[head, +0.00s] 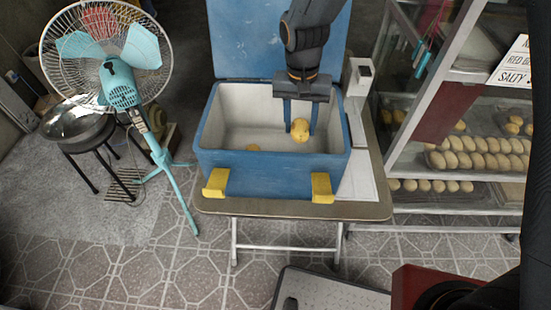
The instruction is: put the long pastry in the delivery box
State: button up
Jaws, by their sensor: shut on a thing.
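The delivery box (240,173) is a blue cooler-like box with a pale inside and yellow latches, standing open on a small table, its lid (240,40) raised at the back. My gripper (301,130) points down into the right half of the box. Its two fingers are around a golden-brown pastry (300,131), held above the box floor; we see it nearly end-on, so its length is hard to tell. Another golden pastry (254,148) shows partly inside the box, near the front wall, mostly hidden by that wall.
A turquoise fan (122,85) and a metal bowl on a stand (75,125) are at the left. A glass display case (460,205) with trays of rolls (475,161) stands at the right. A scale-like device (361,75) is beside the box.

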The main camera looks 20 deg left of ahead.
jog(key=shift+f+p, duration=1.1)
jog(key=shift+f, duration=4.5)
jog(key=shift+f, duration=0.15)
jog(key=o, duration=1.1)
jog(key=shift+c, duration=0.2)
jog(key=r+b, duration=0.1)
jog(key=r, duration=0.3)
jog(key=r+b, duration=0.1)
jog(key=r, duration=0.3)
jog(key=r+b, duration=0.1)
jog(key=r, duration=0.3)
jog(key=shift+s+a+r, duration=0.1)
jog(key=shift+a+r, duration=0.05)
jog(key=shift+a, duration=0.1)
jog(key=shift+r, duration=0.1)
